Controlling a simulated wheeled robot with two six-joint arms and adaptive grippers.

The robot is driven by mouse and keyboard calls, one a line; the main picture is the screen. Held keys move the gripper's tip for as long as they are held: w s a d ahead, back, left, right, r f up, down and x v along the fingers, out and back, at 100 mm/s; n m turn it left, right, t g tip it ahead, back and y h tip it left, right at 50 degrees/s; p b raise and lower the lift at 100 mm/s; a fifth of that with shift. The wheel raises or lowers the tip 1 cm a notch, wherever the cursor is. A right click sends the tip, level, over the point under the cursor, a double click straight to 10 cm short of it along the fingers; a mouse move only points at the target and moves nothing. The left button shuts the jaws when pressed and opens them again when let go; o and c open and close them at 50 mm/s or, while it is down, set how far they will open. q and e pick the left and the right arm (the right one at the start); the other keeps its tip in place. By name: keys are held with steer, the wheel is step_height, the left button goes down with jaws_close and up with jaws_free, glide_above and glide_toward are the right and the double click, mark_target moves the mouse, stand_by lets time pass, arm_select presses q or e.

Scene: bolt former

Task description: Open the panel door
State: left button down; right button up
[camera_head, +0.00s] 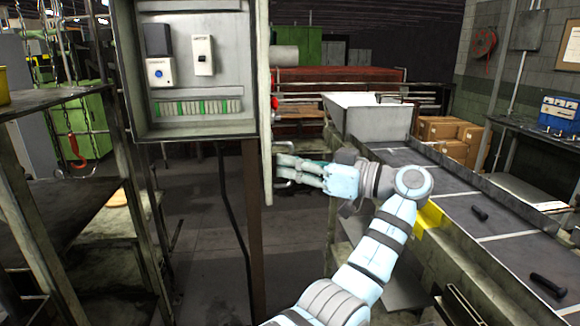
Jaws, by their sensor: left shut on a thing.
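The grey panel cabinet (192,132) stands open at the upper left, with switches and a terminal row showing inside. Its panel door (265,110) is swung out from the cabinet's right side and shows nearly edge-on. A red knob (275,102) is on the door's outer face. A metal handle (283,146) is lower on that face. My left gripper (285,171) is at the door's outer face from the right, with its fingers shut on the handle. The exact contact is partly hidden by the fingers. My right gripper is not in view.
A conveyor (455,205) with dark bolts (548,286) and a metal hopper (372,115) lies on the right, close to my arm. A shelf rack (60,200) stands on the left. A post (252,220) stands under the cabinet. Floor is clear below the door.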

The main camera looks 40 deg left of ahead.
arm_select(q)
steer(key=shift+w+d, duration=0.1)
steer(key=shift+w, duration=0.05)
steer(key=c, duration=1.7)
jaws_free()
steer(key=shift+w+d, duration=0.1)
steer(key=v, duration=0.7)
steer(key=shift+d, duration=0.15)
